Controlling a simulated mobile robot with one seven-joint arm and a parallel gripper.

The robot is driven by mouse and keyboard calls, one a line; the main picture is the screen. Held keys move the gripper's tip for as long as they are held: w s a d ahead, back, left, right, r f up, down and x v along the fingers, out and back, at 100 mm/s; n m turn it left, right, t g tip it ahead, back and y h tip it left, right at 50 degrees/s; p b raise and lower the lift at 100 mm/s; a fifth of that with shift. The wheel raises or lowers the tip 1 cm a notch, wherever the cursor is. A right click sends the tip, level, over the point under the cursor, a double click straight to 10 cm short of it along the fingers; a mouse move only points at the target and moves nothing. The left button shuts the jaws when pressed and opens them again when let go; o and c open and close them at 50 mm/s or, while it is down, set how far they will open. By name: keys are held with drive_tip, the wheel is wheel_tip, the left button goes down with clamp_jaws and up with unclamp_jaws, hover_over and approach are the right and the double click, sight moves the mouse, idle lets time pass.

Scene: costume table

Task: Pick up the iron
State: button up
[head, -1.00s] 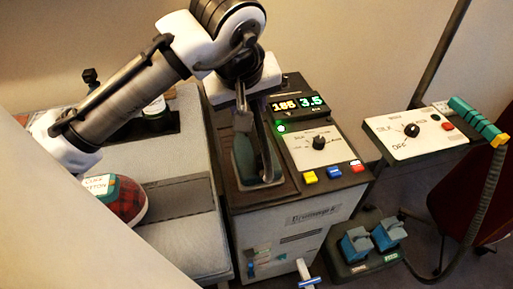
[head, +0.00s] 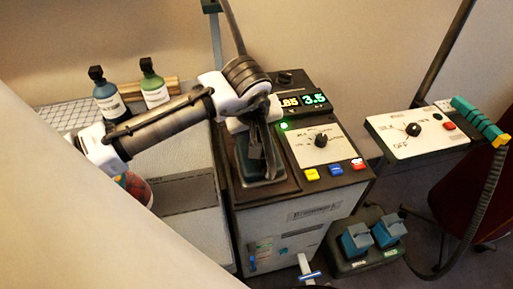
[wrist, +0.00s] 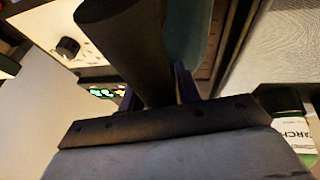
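The iron (head: 247,168), dark teal with a dark handle, sits in the recessed rest on top of the grey ironing station, mostly hidden under my gripper. My gripper (head: 257,152) points down over it from above. In the wrist view the iron's thick dark handle (wrist: 128,35) runs between my two purple-grey fingers (wrist: 157,92), with a finger close on each side. Contact and grip pressure are not clear. The teal body (wrist: 188,30) shows beyond the handle.
The ironing station (head: 300,235) has lit digits, a dial and coloured buttons right of the iron. A second control panel (head: 418,132) stands at right, above a teal double pedal (head: 355,242).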

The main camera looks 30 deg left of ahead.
drive_tip(key=shift+f, duration=0.1)
clamp_jaws()
drive_tip(key=shift+w, duration=0.1)
idle(1.3)
